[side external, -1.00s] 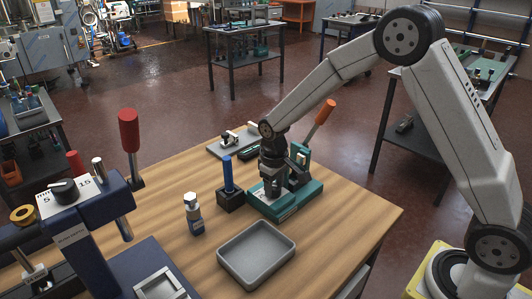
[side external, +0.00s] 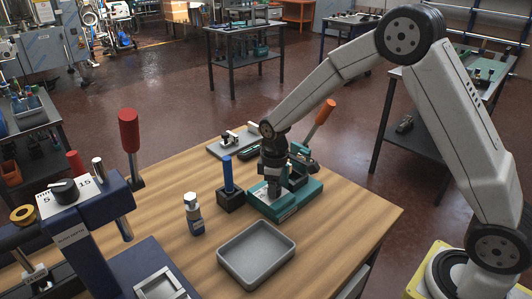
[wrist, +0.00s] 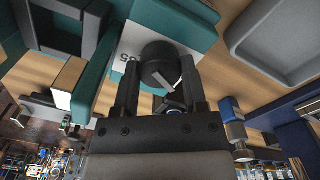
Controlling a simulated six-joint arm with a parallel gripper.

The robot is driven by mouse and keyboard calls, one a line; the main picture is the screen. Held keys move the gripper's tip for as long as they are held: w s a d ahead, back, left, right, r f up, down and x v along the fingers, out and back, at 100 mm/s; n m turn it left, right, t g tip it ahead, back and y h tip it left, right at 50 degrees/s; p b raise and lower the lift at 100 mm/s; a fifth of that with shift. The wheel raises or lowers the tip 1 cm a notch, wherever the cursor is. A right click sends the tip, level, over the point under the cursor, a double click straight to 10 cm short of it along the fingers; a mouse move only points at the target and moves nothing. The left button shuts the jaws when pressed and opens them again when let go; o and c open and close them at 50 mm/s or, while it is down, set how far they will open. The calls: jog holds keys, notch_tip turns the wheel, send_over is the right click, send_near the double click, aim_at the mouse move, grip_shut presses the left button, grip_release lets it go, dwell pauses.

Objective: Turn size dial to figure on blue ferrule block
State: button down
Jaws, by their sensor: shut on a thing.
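The teal crimping tool (side external: 297,202) stands on the wooden bench with an orange-handled lever (side external: 325,112) behind it. Its black size dial (wrist: 158,62) has a pale pointer line and sits on a white plate (wrist: 136,42) with a figure partly in view, upside down. My gripper (side external: 272,190), seen also in the wrist view (wrist: 162,68), points down with one finger on each side of the dial and is shut on it. A small blue-and-white block with a hex metal top (side external: 193,213) stands to the left; its figure is too small to read.
A blue rod in a black holder (side external: 229,197) stands close left of the tool. A grey tray (side external: 256,254) lies in front. A navy press (side external: 75,237) with its own dial and red handle (side external: 129,130) is at the left. Bare wood lies right of the tray.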

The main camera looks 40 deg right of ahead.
jog(key=shift+c, duration=0.7)
grip_release()
jog(key=shift+r, duration=0.1)
jog(key=shift+a+r, duration=0.1)
jog(key=shift+r, duration=3.75)
jog(key=shift+s, duration=0.1)
jog(key=s+d+f+m+t, duration=0.1)
jog(key=s+m, duration=0.5)
jog(key=s, duration=1.1)
notch_tip(320, 180, down, 2)
jog(key=shift+s+d+m+t, duration=0.15)
jog(key=shift+s+m+t, duration=0.2)
jog(key=shift+t, duration=0.35)
